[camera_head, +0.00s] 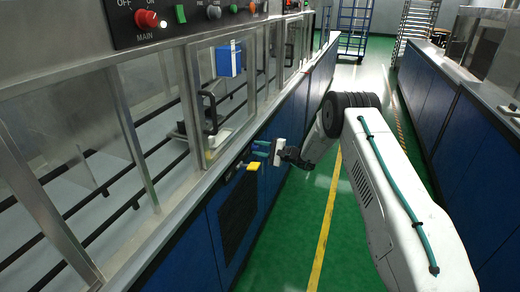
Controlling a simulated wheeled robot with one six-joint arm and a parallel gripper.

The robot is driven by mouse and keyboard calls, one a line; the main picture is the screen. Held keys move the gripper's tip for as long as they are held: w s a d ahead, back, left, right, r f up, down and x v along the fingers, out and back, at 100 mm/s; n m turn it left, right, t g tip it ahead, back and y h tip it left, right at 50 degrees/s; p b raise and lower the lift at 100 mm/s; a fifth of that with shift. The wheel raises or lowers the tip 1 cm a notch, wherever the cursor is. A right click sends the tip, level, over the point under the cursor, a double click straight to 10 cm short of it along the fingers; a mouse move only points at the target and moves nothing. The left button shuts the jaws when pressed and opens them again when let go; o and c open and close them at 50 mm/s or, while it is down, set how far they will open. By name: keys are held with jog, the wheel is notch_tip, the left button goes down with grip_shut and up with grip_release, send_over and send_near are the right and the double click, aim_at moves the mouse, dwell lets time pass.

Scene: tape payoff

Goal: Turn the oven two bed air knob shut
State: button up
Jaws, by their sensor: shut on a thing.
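My gripper (275,152) is at the front of the blue cabinet, below the machine's counter edge. It is shut on a small teal handle (261,148), which sticks out from the cabinet front. The handle is partly hidden by the fingers, and its exact turn angle is hard to make out. A yellow handle (253,166) sits just below and to the left of it, apart from the gripper. No label shows which oven or which air line either handle belongs to.
Glass doors with black handles (208,112) line the machine above. A blue box (228,60) is fixed on the glass. A control panel with a red MAIN knob (147,18) is at top left. The green aisle floor (300,220) is clear, with blue cabinets (430,95) opposite.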

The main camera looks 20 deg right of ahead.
jog(key=shift+n, duration=1.9)
jog(key=o, duration=0.9)
jog(key=shift+a, duration=0.1)
jog(key=v, duration=0.8)
jog(key=shift+f, duration=0.1)
